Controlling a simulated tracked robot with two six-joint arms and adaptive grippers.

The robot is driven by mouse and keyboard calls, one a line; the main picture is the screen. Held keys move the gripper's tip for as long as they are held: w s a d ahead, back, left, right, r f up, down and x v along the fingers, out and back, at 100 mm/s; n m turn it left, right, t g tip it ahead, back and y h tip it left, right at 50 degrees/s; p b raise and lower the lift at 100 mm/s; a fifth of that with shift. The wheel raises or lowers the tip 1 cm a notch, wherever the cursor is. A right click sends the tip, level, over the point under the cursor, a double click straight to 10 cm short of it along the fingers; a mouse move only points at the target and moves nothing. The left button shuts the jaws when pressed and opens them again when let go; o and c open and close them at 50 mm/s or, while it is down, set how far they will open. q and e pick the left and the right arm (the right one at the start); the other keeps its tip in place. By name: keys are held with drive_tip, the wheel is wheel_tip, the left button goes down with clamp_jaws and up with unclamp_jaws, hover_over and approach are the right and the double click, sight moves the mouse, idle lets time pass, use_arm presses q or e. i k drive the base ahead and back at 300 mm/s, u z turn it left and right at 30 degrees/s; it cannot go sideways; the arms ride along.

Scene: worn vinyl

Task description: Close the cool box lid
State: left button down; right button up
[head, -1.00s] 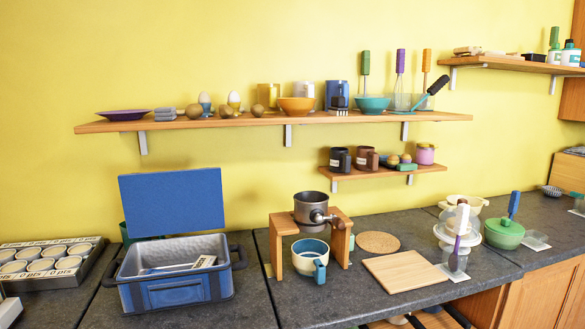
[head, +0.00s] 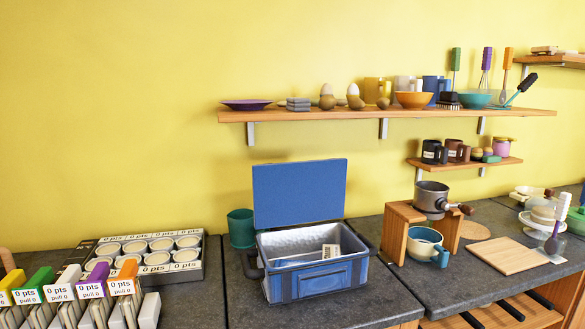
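The cool box (head: 318,275) stands on the dark counter in the middle of the head view. It is a blue box with a grey inside and dark handles at its sides. Its blue lid (head: 300,194) stands upright at the back edge, so the box is open. A light item with a printed label (head: 330,252) lies inside; the rest of the contents is hard to make out. Neither of my grippers shows in the head view.
A teal cup (head: 241,228) stands behind the box's left side. A tray of white tins (head: 190,267) is to its left. A wooden stand (head: 398,232) with a pot is to its right. A long shelf (head: 390,114) with bowls and cups hangs above. Bare counter (head: 375,300) lies right of the box.

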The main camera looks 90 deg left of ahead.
sight(289, 193)
drive_tip(key=u, duration=0.1)
drive_tip(key=k, duration=1.1)
drive_tip(key=u, duration=1.2)
drive_tip(key=i, duration=1)
drive_tip(key=z, duration=0.05)
